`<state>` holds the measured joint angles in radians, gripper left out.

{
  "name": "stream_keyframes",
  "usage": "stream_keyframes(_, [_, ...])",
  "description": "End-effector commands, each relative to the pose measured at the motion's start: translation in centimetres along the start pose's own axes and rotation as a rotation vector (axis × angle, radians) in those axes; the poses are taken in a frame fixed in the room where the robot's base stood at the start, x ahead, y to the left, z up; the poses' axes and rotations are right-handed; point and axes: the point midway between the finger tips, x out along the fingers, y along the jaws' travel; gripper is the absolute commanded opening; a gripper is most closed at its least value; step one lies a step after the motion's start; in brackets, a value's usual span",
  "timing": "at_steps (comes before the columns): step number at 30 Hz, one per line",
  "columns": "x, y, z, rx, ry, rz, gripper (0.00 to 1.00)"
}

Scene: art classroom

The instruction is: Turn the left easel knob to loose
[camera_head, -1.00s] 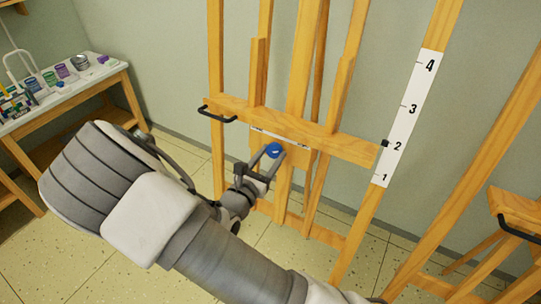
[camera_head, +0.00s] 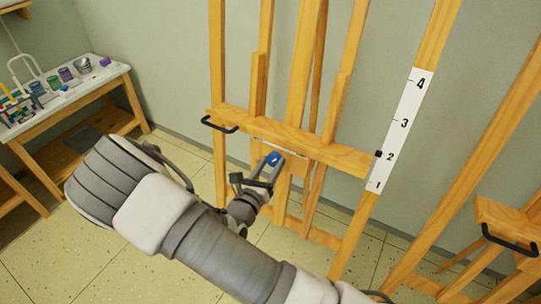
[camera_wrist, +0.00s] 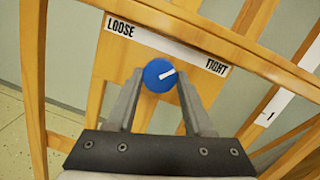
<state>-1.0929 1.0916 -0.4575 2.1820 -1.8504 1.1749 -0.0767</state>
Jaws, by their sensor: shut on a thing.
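The blue round knob (camera_wrist: 158,76) sits on the wooden easel's lower panel, just below a white strip (camera_wrist: 170,46) marked LOOSE at its left end and TIGHT at its right. The knob's white pointer line aims right and slightly up, toward the TIGHT side. My gripper (camera_wrist: 160,82) is shut on the knob, one finger on each side. In the head view, the knob (camera_head: 273,158) shows between the fingers of my gripper (camera_head: 270,167), partly covered by them. The easel (camera_head: 300,145) stands upright before me.
A black handle (camera_head: 218,126) juts from the left end of the easel's crossbar. A numbered white scale (camera_head: 402,130) with a black marker runs up the right post. Another easel (camera_head: 510,222) stands at right. A table (camera_head: 95,105) with art supplies is at left.

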Motion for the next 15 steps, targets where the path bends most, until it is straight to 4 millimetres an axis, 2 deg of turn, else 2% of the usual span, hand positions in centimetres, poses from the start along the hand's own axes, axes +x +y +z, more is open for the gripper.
stream_keyframes(1, [-0.04,-0.30,0.69,-0.049,0.005,0.008,0.00])
stream_keyframes(15, [-0.05,-0.41,0.70,-0.488,0.033,0.085,0.00])
